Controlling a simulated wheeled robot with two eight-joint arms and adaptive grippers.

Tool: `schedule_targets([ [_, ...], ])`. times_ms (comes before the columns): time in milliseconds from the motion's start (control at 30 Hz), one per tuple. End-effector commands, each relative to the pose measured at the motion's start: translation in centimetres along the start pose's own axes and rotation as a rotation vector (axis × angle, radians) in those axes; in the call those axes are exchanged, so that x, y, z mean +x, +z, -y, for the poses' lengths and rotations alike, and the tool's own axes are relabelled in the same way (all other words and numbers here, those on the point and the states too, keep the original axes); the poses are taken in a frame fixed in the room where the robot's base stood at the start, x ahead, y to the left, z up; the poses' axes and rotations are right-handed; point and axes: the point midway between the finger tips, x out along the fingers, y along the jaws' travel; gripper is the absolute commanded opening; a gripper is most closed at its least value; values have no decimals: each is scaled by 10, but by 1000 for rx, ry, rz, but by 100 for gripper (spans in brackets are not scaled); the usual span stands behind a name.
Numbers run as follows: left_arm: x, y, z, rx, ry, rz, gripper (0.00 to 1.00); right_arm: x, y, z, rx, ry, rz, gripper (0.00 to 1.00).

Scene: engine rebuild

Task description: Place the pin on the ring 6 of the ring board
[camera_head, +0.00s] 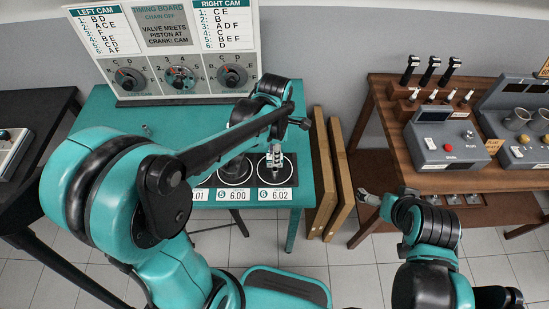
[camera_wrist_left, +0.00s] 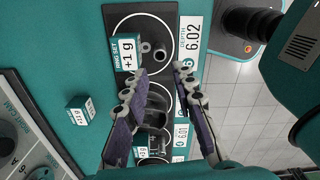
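The ring board shows in the head view as a dark strip with white rings and number plates on the teal table. Ring 6 (camera_head: 287,178) is at its right end, by the 6.02 plate (camera_head: 275,195). In the left wrist view, a small grey hollow pin (camera_wrist_left: 161,52) rests inside ring 6 (camera_wrist_left: 122,22), off its middle. My left gripper (camera_wrist_left: 162,72) is open, its fingertips just short of the pin and apart from it, with nothing clearly held. It hangs over the board's right end in the head view (camera_head: 275,150). My right gripper (camera_head: 370,198) is near the brown bench; its fingers are unclear.
Dark cylindrical parts (camera_wrist_left: 155,105) stand on the neighbouring rings. The timing board (camera_head: 165,50) stands behind. Brown panels (camera_head: 338,175) lean at the table's right side.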

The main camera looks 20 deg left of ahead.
Motion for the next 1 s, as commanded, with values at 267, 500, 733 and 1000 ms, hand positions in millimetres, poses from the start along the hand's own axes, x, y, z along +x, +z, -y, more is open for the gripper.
schedule_targets([
  [267, -29, -16, 12, 296, 83, 37, 26, -2, -1, 0, 0, 0, 0, 100],
  [500, -61, -52, 40, 1050, 342, -1, 26, -2, -1, 0, 0, 0, 0, 100],
  [733, -70, -78, 62, 1678, 556, -215, 26, -2, -1, 0, 0, 0, 0, 100],
  [1000, -71, -88, 70, 1964, 632, -381, 26, -2, -1, 0, 0, 0, 0, 100],
])
